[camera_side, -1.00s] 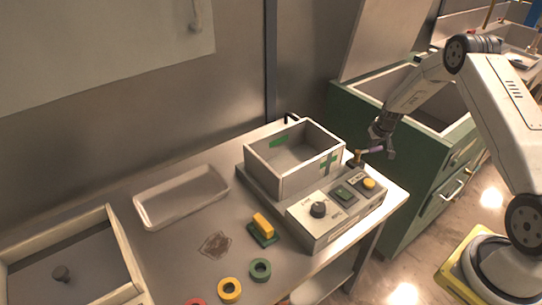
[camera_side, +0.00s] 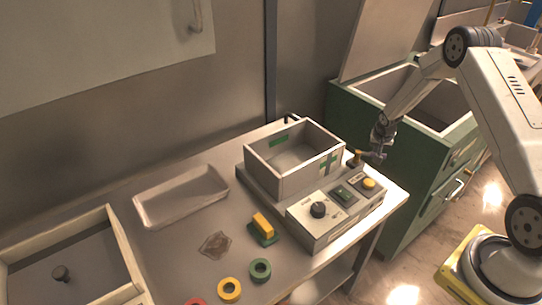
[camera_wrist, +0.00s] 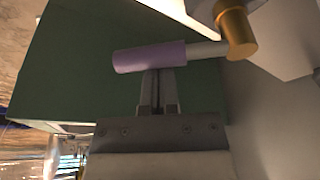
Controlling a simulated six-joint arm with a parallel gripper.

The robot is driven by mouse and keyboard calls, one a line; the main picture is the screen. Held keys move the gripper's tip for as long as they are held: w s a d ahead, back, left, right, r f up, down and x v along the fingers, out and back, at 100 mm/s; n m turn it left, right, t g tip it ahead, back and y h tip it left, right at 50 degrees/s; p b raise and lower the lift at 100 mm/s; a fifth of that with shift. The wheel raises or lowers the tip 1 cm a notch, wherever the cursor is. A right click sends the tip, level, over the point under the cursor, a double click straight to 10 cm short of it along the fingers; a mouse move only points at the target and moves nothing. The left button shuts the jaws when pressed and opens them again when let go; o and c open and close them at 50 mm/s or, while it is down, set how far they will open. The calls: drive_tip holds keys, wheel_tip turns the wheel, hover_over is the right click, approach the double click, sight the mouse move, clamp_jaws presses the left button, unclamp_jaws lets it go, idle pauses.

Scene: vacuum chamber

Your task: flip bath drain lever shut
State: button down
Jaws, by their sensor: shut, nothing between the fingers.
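The drain lever has a brass pivot (camera_side: 357,157) at the right front corner of the white bath (camera_side: 262,172), and its purple grip (camera_side: 374,155) sticks out to the right past the bench edge. In the wrist view the purple grip (camera_wrist: 150,57) runs sideways from a metal rod to the brass pivot (camera_wrist: 236,32). My gripper (camera_side: 380,148) is at the outer end of the lever. In the wrist view its shut, empty fingers (camera_wrist: 157,78) end at the grip's near edge. I cannot tell whether they touch it.
A control box (camera_side: 335,215) with a black knob and yellow button stands in front of the bath. A green cabinet (camera_side: 410,165) with an open top is close behind my gripper. A tray (camera_side: 180,200), a yellow-handled block (camera_side: 263,227) and tape rings (camera_side: 260,270) lie further left.

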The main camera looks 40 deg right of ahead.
drive_tip(key=shift+s+a+m+g+h, duration=0.15)
drive_tip(key=shift+s+a+m+g, duration=0.15)
drive_tip(key=shift+m, duration=0.55)
drive_tip(key=shift+s+a+m+g+h, duration=0.2)
drive_tip(key=shift+s+a+m, duration=0.2)
drive_tip(key=shift+m, duration=0.45)
drive_tip(key=a+m, duration=0.1)
drive_tip(key=s+m+g, duration=0.1)
drive_tip(key=m, duration=0.1)
drive_tip(key=shift+a, duration=0.65)
drive_tip(key=shift+s, duration=0.1)
drive_tip(key=shift+d, duration=0.1)
drive_tip(key=shift+d+f, duration=0.15)
drive_tip(key=shift+d, duration=0.55)
drive_tip(key=shift+d+f, duration=0.15)
drive_tip(key=shift+d, duration=0.5)
drive_tip(key=shift+d+f, duration=0.1)
drive_tip(key=shift+d, duration=0.4)
drive_tip(key=v, duration=1)
